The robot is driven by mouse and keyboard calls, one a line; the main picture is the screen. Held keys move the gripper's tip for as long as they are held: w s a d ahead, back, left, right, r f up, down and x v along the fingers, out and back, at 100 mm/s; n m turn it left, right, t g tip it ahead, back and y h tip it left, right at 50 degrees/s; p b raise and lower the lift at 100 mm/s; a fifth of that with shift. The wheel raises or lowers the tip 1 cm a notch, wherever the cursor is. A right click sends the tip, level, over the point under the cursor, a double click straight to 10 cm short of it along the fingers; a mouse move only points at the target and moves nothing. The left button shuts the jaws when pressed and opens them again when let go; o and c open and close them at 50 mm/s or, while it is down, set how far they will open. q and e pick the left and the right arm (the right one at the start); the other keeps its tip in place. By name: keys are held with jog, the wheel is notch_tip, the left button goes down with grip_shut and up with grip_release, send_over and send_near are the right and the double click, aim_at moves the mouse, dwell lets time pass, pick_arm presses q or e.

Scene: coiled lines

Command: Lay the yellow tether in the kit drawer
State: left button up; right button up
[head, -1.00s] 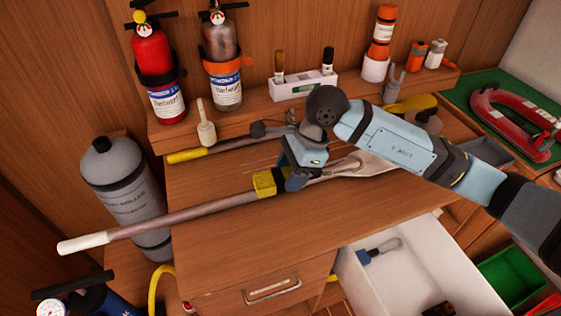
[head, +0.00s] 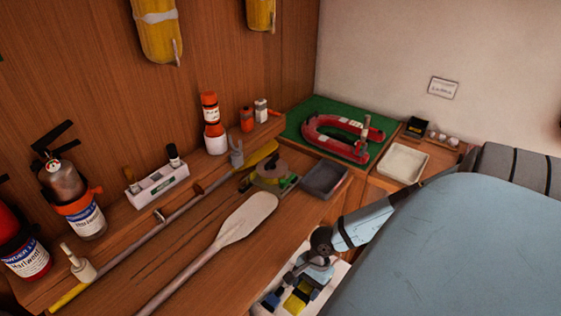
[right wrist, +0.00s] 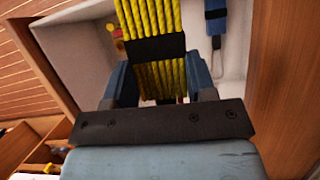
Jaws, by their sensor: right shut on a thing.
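My right gripper (head: 298,290) is shut on the yellow tether (head: 294,303), a coil of yellow rope with a black band. In the right wrist view the tether (right wrist: 155,75) is clamped between the fingers and its strands extend up past the band. The white-lined kit drawer (right wrist: 85,35) is open beneath it. In the head view the drawer (head: 338,272) shows only partly, behind my right arm. I cannot tell whether the tether touches the drawer floor. My left gripper is out of view.
A blue-handled item (right wrist: 215,25) lies in the drawer beside the tether. A paddle (head: 245,222) lies on the worktop (head: 150,260). A grey tray (head: 322,180), a red horseshoe-shaped item (head: 320,130) and a white tray (head: 403,162) are farther back.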

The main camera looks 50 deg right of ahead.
jog(key=shift+s+d, duration=0.15)
jog(key=shift+d, duration=0.05)
jog(key=shift+f, duration=0.6)
notch_tip(320, 180, down, 21)
jog(key=b, duration=1.1)
notch_tip(320, 180, down, 3)
jog(key=b, duration=0.3)
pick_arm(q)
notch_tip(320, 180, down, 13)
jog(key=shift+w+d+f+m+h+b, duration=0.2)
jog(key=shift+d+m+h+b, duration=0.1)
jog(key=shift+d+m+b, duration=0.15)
pick_arm(e)
jog(key=shift+f, duration=0.55)
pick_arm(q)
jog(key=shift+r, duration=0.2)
pick_arm(e)
jog(key=o, duration=1.2)
